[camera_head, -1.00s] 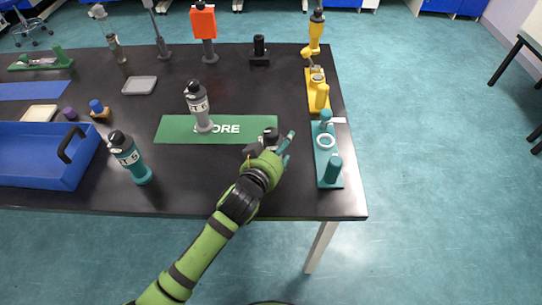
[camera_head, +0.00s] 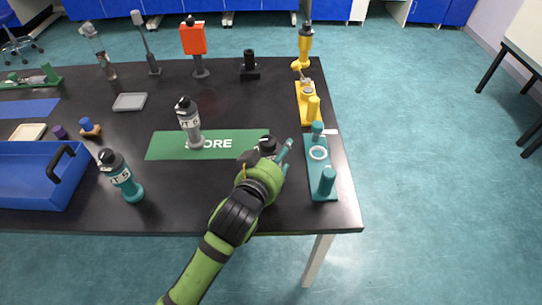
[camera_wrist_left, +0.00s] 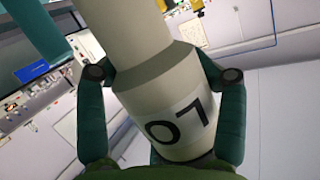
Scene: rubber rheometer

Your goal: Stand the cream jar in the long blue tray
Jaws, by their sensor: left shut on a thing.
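My left gripper (camera_head: 275,150) is over the right end of the green STORE mat (camera_head: 220,146). Its teal fingers are shut on the cream jar (camera_wrist_left: 165,85), which fills the middle of the left wrist view, with dark characters on its side. In the head view the jar is mostly hidden by the gripper, and a dark cap (camera_head: 267,143) shows there. I cannot tell whether the jar touches the mat. The long blue tray (camera_head: 25,190) is at the table's left front, with a black handle at its right end. My right gripper is not in view.
A grey bottle (camera_head: 190,125) stands on the mat. A teal bottle (camera_head: 122,178) stands between the tray and my left arm. A teal fixture (camera_head: 321,170) and a yellow one (camera_head: 308,100) line the right edge. A grey dish (camera_head: 130,102) lies behind.

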